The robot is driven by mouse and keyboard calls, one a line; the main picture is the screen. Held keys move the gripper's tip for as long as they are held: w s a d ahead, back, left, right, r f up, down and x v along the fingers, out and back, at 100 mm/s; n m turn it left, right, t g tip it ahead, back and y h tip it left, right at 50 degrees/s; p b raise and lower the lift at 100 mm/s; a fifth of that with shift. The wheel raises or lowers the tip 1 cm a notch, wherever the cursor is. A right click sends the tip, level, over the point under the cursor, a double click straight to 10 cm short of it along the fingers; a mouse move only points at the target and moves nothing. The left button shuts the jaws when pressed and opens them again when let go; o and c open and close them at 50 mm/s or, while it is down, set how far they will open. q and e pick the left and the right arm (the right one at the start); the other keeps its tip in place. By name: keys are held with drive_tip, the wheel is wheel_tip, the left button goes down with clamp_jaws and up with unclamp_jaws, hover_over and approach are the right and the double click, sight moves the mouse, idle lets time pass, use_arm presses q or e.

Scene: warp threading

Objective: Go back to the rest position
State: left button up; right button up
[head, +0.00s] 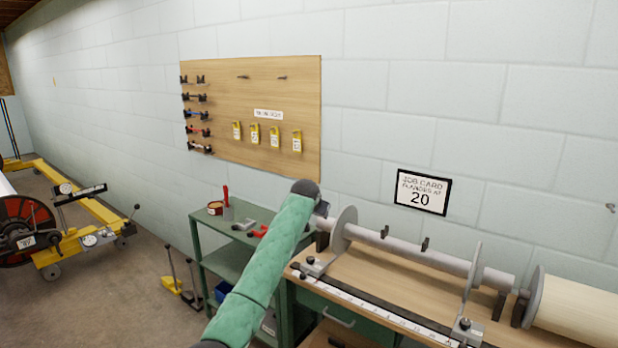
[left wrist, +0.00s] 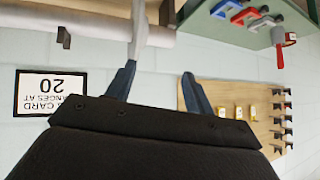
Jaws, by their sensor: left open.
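My left arm in its green sleeve reaches up from the bottom of the head view, its dark wrist in front of the left end of the beam (head: 445,262). The left gripper's fingers are mostly hidden there. The left wrist view is upside down and shows the left gripper (left wrist: 158,72) open, with two dark fingers apart and nothing between them. A grey flange disc (head: 343,232) stands close to the wrist on the beam. In the left wrist view, this flange (left wrist: 140,32) appears beyond the fingers; contact cannot be told. My right gripper is not in view.
The wooden bench (head: 380,293) holds a scale and a second flange (head: 473,270). A green cart (head: 222,262) stands left of it. A pegboard (head: 225,80) and a job card reading 20 (head: 423,192) hang on the wall. Open floor (head: 110,310) lies left.

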use_arm(q)
drive_tip(key=s+a+f+n+g, duration=0.1)
drive_tip(key=s+a+f, duration=0.4)
drive_tip(key=s+f, duration=0.8)
drive_tip(key=s+a+f+n+y, duration=0.1)
drive_tip(key=s+a+f, duration=0.55)
drive_tip(key=f, duration=0.95)
drive_tip(key=s+a+f+n+g, duration=0.1)
drive_tip(key=s+a+f, duration=0.3)
drive_tip(key=s+f, duration=0.95)
drive_tip(key=s+a+f+g, duration=0.1)
drive_tip(key=s+f+g, duration=0.1)
drive_tip(key=s+f, duration=0.7)
drive_tip(key=s+a+f+g, duration=0.2)
drive_tip(key=s+f, duration=0.7)
drive_tip(key=s, duration=1.3)
drive_tip(key=s+a+f+g, duration=0.2)
drive_tip(key=s+f, duration=0.7)
drive_tip(key=s, duration=0.6)
drive_tip(key=shift+s+f+n+y, duration=0.25)
drive_tip(key=shift+f+n+y, duration=0.05)
drive_tip(key=shift+y, duration=0.1)
drive_tip(key=shift+s, duration=0.1)
